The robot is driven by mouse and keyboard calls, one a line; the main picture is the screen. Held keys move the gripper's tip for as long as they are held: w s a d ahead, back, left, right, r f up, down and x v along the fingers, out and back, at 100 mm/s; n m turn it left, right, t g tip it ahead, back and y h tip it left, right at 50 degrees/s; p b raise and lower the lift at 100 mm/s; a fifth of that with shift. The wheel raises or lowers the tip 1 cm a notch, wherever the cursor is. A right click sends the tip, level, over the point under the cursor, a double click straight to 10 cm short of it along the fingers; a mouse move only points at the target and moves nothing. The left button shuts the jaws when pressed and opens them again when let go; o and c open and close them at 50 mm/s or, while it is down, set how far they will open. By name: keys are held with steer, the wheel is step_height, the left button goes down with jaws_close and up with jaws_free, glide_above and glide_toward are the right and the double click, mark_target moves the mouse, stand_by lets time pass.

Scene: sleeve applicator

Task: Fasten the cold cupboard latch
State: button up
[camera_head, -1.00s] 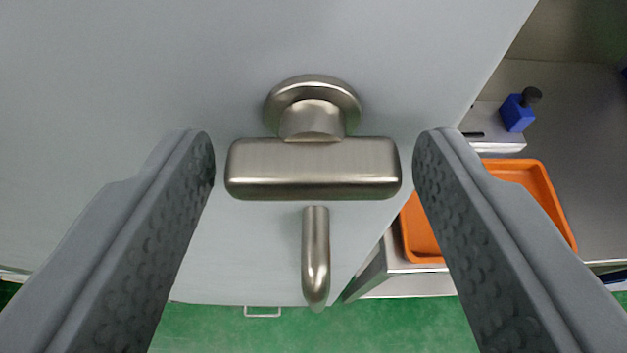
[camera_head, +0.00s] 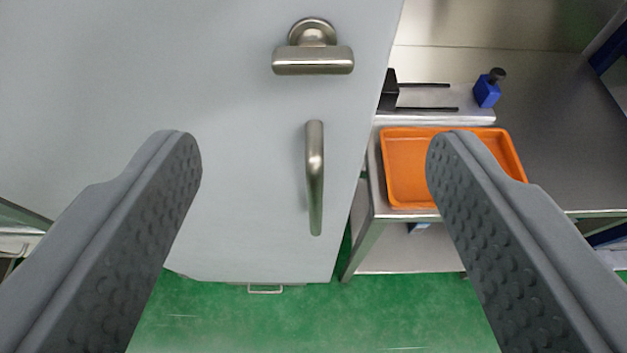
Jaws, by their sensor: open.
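The cold cupboard door (camera_head: 230,110) is a pale grey panel filling the left and middle of the view. Its latch (camera_head: 313,60) is a brushed metal horizontal bar on a round base, near the top of the picture. A curved metal pull handle (camera_head: 315,178) is mounted upright below the latch. My gripper (camera_head: 314,155) is open and empty, its two grey fingers wide apart. The latch lies beyond and above the fingertips in the picture, apart from them. The pull handle shows between the fingers, farther off.
Right of the door stands a steel table (camera_head: 560,130) with an orange tray (camera_head: 405,165), partly behind the right finger. A blue block with a black knob (camera_head: 487,90) and a pale fixture (camera_head: 435,110) with dark rods stand behind the tray. The green floor (camera_head: 330,320) is clear.

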steer(key=v, duration=0.7)
stand_by(0.3)
steer(key=s+a+f+t, duration=0.1)
steer(key=s+a+f, duration=0.5)
steer(key=s, duration=0.5)
steer(key=s+a+f+t, duration=0.1)
steer(key=s+a+f, duration=0.5)
steer(key=s, duration=0.5)
steer(key=s+a+f+t, duration=0.2)
steer(key=s+a+f, duration=0.4)
steer(key=s, duration=0.6)
steer(key=shift+a, duration=1.15)
